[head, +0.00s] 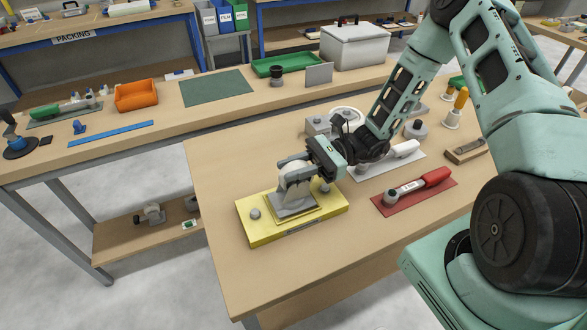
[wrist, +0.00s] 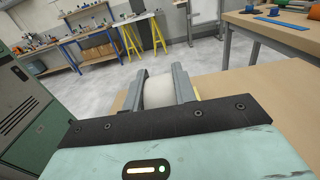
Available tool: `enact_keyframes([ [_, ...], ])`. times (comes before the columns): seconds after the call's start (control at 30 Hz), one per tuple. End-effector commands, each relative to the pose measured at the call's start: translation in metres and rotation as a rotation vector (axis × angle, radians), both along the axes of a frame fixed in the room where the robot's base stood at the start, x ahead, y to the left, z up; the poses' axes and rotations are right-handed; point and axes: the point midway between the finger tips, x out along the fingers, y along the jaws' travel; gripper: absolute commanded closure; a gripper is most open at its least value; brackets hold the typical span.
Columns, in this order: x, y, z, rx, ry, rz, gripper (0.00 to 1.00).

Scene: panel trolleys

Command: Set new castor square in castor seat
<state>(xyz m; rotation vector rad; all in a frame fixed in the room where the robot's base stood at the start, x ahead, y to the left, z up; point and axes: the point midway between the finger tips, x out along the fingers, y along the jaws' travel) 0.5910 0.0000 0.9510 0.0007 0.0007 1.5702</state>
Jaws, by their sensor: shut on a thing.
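My gripper (head: 294,166) is shut on the new castor (head: 298,180), a pale wheel in a grey metal fork and plate. In the wrist view my gripper (wrist: 160,82) has its two grey fingers on either side of the castor's pale wheel (wrist: 158,92). The castor is over the castor seat (head: 248,234), a yellow block with grey studs, on the table's near left part. The castor's grey plate is low over the middle of the block, and looks slightly turned to it. I cannot tell whether the plate touches the seat.
A red mat (head: 407,203) with a red-handled tool lies right of the seat. A white tool (head: 401,150) on a pale mat and grey parts stand behind. The table is bare left and in front of the seat. A back bench holds an orange bin (head: 136,95).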

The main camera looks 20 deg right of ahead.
Motion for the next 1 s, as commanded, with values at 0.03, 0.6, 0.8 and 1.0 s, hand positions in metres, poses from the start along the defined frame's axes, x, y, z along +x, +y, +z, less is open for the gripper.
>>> enact_keyframes([
  [0.03, -0.0003, 0.0007, -0.0030, 0.003, 0.000, 0.002, 1.00],
  [0.6, -0.0001, 0.0000, -0.0110, -0.001, -0.001, 0.000, 0.51],
  [0.8, -0.0001, 0.0000, -0.0109, -0.001, -0.001, 0.000, 0.51],
  [1.0, 0.0006, -0.0070, -0.0093, -0.002, -0.001, -0.003, 0.51],
])
